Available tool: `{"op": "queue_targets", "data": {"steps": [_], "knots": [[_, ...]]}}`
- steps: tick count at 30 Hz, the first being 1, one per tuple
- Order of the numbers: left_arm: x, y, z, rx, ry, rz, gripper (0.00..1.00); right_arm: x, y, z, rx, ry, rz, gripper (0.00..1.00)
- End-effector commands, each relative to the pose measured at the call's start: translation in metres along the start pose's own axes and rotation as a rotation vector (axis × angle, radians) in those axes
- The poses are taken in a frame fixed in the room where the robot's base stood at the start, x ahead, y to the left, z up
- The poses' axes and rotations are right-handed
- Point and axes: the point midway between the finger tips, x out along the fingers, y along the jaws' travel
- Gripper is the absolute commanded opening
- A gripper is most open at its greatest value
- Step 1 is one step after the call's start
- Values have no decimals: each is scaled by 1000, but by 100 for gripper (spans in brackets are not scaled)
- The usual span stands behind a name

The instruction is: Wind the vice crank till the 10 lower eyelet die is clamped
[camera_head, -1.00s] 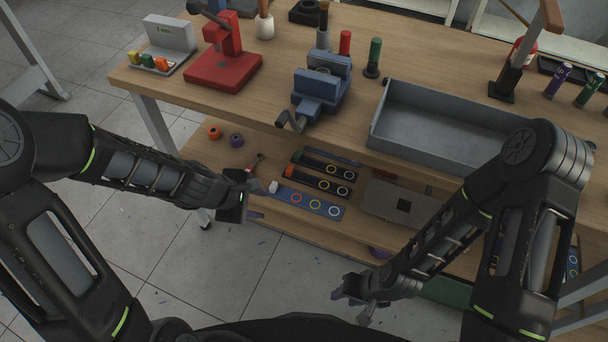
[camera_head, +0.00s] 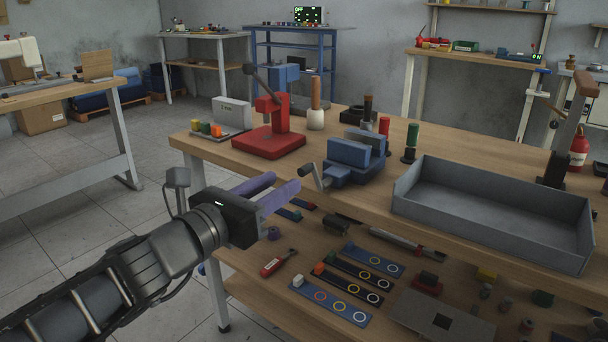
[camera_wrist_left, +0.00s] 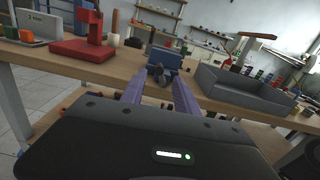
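The blue vice (camera_head: 350,175) stands at the front edge of the wooden bench, its two jaw blocks close together. Its grey crank (camera_head: 312,178) sticks out at the front left, over the bench edge. I cannot make out the 10 lower eyelet die; any die between the jaws is hidden. My left gripper (camera_head: 285,181) has purple fingers spread apart with nothing between them. It is in front of the bench, left of the crank and apart from it. In the left wrist view the vice (camera_wrist_left: 166,58) and crank (camera_wrist_left: 162,76) show beyond the fingers. My right gripper is out of view.
A red press (camera_head: 270,138) stands left of the vice, and a large grey tray (camera_head: 480,222) to its right. A green-topped tool (camera_head: 411,140) stands behind the vice. The lower shelf holds marked strips (camera_head: 335,300) and a red-handled tool (camera_head: 277,263).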

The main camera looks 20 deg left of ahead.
Motion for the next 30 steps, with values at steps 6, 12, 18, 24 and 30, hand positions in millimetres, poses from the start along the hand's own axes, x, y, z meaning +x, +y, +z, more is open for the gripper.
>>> {"op": "queue_targets", "data": {"steps": [6, 12, 18, 24, 30], "knots": [[19, 1, -4, 0, 2, 0, 37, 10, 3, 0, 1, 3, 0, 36], [51, 1, -5, -1, 3, 1, 37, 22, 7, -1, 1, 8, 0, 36], [73, 1, -3, 0, 1, 2, 37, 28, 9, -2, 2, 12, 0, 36], [77, 1, -1, 1, 1, 2, 37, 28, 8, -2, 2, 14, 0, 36], [77, 1, -1, 1, 1, 2, 31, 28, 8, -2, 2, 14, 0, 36]]}}
